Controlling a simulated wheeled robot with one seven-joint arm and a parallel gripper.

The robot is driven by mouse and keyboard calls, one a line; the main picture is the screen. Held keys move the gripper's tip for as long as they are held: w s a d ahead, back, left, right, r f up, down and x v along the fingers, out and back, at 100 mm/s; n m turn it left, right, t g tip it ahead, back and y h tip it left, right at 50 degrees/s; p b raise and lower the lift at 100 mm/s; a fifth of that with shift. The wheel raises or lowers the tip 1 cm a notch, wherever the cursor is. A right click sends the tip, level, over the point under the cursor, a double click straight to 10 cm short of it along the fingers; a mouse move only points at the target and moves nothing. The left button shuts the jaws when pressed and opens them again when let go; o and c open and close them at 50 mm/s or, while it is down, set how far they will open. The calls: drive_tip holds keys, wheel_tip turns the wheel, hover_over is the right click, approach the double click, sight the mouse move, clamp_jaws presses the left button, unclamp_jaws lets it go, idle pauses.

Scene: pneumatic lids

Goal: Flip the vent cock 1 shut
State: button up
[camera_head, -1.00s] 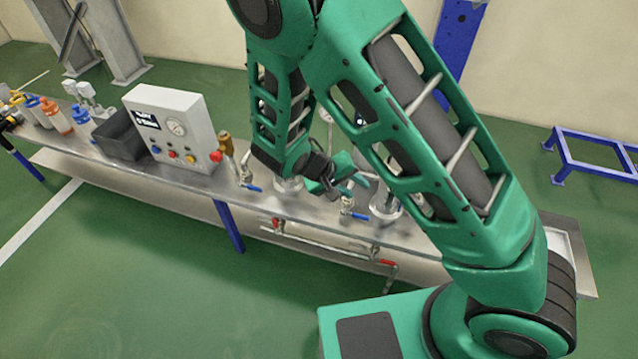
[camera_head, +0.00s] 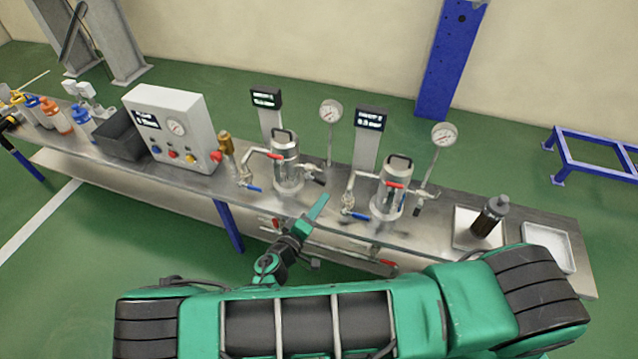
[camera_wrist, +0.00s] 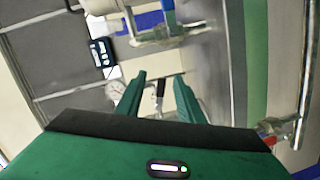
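Two steel vessels stand on the bench, a left vessel (camera_head: 286,160) and a right vessel (camera_head: 393,187). The left one has a red handle (camera_head: 276,156) on its upper pipe, a blue handle (camera_head: 253,188) low at its left and a dark handle (camera_head: 317,180) at its right. The frames do not show which is vent cock 1. My gripper (camera_head: 318,207) is in front of the bench, below and right of the left vessel in the head view. In the wrist view my gripper (camera_wrist: 158,97) has its fingers apart, with a black handle (camera_wrist: 160,88) beyond and between them.
A control box (camera_head: 175,125) stands left of the vessels. Gauges on stems (camera_head: 331,112) and display posts (camera_head: 267,100) rise behind them. A pipe with red handles (camera_head: 277,224) runs along the bench front. A dark bottle (camera_head: 490,217) stands in a tray at the right.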

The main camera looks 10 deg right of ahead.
sight(319, 183)
drive_tip(key=w+t, duration=0.1)
drive_tip(key=w, duration=0.2)
drive_tip(key=w+d+n+t+y, duration=0.1)
drive_tip(key=w, duration=0.2)
drive_tip(key=w+t, duration=0.1)
drive_tip(key=w, duration=0.2)
drive_tip(key=shift+w+d+f+n+y, duration=0.2)
drive_tip(key=shift+d+f+n+y, duration=0.1)
drive_tip(key=shift+d+n, duration=0.1)
clamp_jaws()
